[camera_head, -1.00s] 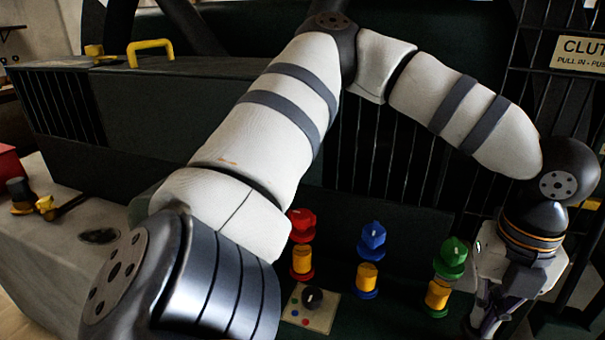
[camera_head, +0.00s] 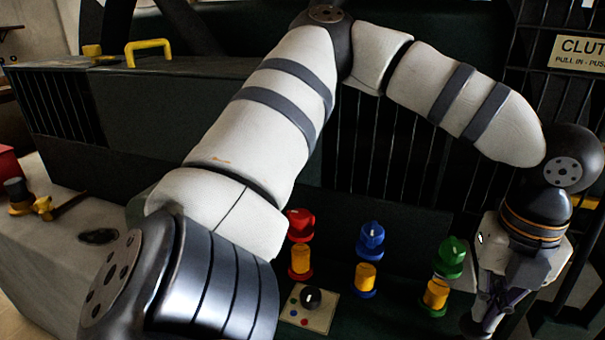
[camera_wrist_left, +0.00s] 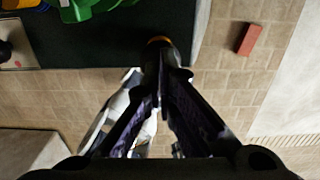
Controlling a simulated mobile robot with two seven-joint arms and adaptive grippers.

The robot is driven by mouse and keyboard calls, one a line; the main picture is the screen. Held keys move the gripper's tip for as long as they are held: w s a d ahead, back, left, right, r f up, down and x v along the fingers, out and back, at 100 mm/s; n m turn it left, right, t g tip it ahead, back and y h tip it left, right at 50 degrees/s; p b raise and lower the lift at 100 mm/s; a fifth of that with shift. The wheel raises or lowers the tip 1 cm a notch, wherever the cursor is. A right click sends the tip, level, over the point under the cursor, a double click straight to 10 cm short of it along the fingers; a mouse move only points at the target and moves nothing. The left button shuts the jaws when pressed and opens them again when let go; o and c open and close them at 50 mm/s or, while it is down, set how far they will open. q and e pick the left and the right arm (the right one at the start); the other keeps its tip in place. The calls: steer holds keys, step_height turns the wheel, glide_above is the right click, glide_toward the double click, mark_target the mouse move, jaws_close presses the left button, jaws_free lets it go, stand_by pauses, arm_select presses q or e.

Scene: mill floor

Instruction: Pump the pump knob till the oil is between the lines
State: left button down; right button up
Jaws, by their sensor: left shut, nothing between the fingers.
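My left gripper (camera_head: 488,326) points down at the lower right of the head view, beside the green-capped oiler. In the left wrist view its fingers (camera_wrist_left: 163,58) are shut and empty. Just beyond the fingertips a dark round thing with an orange-yellow rim (camera_wrist_left: 160,40) shows partly; it may be the pump knob, and I cannot tell whether the fingers touch it. Three oilers with amber bodies stand in a row, capped red (camera_head: 301,222), blue (camera_head: 371,238) and green (camera_head: 450,255). The lines and oil level are too small to read. My right gripper is out of view.
A black dial (camera_head: 311,298) sits on a plate with coloured dots, left of the blue oiler. A clutch sign (camera_head: 582,52) hangs on the dark grille. A yellow handle (camera_head: 148,50) is on the cabinet. A red brick (camera_wrist_left: 249,40) lies on the paved floor.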

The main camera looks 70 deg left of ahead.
mark_target(477, 324)
arm_select(q)
steer(key=shift+f, duration=1.9)
steer(key=shift+r, duration=2.3)
steer(key=shift+f, duration=0.15)
stand_by(2.2)
stand_by(0.4)
steer(key=shift+r, duration=2.65)
